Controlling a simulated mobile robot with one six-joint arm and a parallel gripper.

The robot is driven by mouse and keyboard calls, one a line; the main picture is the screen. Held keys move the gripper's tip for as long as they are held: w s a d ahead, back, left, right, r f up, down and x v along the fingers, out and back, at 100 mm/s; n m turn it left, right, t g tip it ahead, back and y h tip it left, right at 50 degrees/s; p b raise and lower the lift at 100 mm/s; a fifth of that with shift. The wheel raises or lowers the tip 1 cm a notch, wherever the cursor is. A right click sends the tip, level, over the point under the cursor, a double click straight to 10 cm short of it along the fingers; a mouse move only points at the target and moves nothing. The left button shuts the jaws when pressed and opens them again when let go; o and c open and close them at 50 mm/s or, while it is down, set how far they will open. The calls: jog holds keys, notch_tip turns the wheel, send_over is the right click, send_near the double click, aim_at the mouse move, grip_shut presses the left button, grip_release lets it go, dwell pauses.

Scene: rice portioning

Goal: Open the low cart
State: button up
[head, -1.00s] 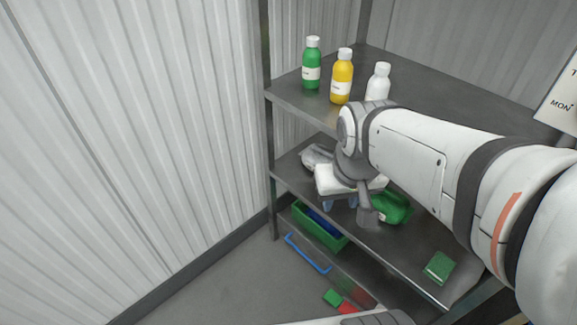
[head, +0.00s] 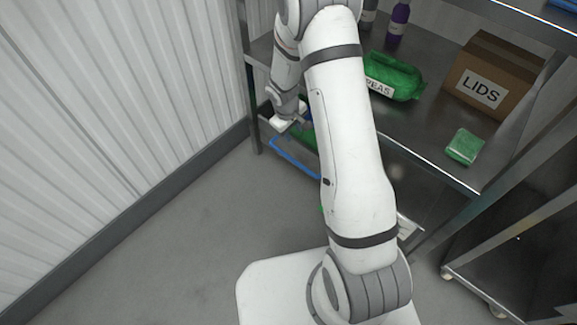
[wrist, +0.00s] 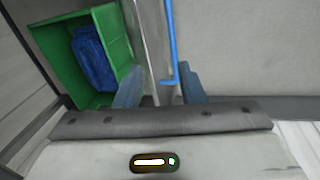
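The low cart is at the bottom of the metal shelving, partly hidden by my arm in the head view. Its blue bar handle (head: 295,160) runs along the front, and the handle also shows in the wrist view (wrist: 170,45). A green crate (wrist: 50,45) with a blue item (wrist: 92,58) in it lies behind the cart's pale front edge (wrist: 147,40). My gripper (wrist: 160,88) is open, its two blue-grey fingers apart. One end of the handle appears between the fingertips in the wrist view; I cannot tell whether they touch it. In the head view my gripper (head: 303,122) is above the handle's left part.
The shelf above (head: 420,130) holds a green peas bag (head: 393,77), a cardboard LIDS box (head: 495,75) and a green packet (head: 464,147). A dark wheeled rack (head: 530,230) stands at right. A corrugated wall (head: 110,110) rises at left. Grey floor (head: 200,230) in front is clear.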

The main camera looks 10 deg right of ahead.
aim_at(293, 159)
jog(key=shift+n, duration=0.4)
jog(key=b+x, duration=0.1)
jog(key=x, duration=0.4)
jog(key=a+b+x, duration=0.1)
jog(key=b+x, duration=0.1)
jog(key=x, duration=0.4)
jog(key=a+b+x, duration=0.1)
jog(key=b+x, duration=0.1)
jog(key=x, duration=0.4)
jog(key=shift+s+a+f, duration=0.2)
jog(key=shift+a, duration=0.05)
grip_shut()
